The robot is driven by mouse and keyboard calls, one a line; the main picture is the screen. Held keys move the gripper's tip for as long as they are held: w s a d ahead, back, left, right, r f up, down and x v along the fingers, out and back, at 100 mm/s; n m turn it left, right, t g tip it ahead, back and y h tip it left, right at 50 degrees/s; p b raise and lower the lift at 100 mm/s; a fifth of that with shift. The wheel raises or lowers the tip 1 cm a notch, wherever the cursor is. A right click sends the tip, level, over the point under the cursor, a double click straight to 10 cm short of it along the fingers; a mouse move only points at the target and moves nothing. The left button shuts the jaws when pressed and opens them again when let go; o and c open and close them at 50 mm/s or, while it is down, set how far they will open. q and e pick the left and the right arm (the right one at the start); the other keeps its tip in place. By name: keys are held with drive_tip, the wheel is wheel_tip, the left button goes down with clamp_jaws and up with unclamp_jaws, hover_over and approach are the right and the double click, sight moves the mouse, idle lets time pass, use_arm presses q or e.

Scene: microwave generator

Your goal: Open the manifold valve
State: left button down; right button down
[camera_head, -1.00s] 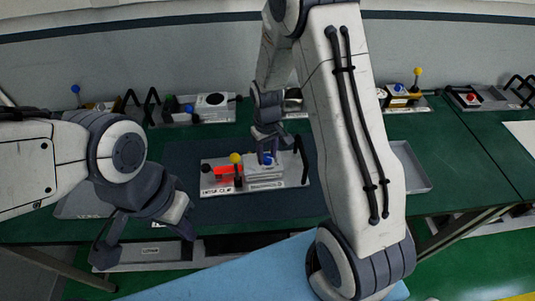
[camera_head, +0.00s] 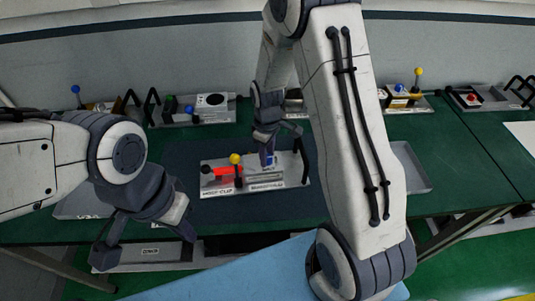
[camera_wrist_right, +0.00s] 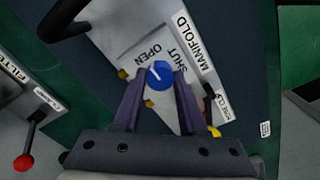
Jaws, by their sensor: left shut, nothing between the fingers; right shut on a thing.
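The manifold valve is a blue round knob (camera_wrist_right: 158,75) with a white pointer line, on a silver plate lettered OPEN, SHUT and MANIFOLD (camera_wrist_right: 120,32). In the wrist view the pointer slants up and left, towards the OPEN lettering. My right gripper (camera_wrist_right: 157,80) is shut on the knob, one finger on each side. In the head view my right gripper (camera_head: 268,158) reaches down from above to the silver unit (camera_head: 293,176), and the knob is partly hidden by its fingers. My left gripper (camera_head: 147,240) is shut and empty, low at the left, away from the unit.
The unit also bears a red block (camera_head: 228,170), a yellow ball-topped lever (camera_head: 235,158) and a black handle at its right end. Other panels with levers and knobs line the back of the green table. A grey tray (camera_head: 412,168) lies to the right.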

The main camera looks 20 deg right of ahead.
drive_tip(key=shift+c, duration=2.2)
unclamp_jaws()
wheel_tip(320, 180, up, 10)
drive_tip(key=b, duration=0.1)
drive_tip(key=shift+r+b, duration=0.25)
drive_tip(key=shift+b, duration=0.15)
drive_tip(key=s+a+r, duration=0.4)
drive_tip(key=s+a, duration=0.5)
drive_tip(key=a, duration=0.1)
drive_tip(key=s+a+y, duration=0.1)
drive_tip(key=s+a, duration=0.3)
drive_tip(key=s, duration=1)
drive_tip(key=shift+s+r+b, duration=0.25)
drive_tip(key=shift+b, duration=0.1)
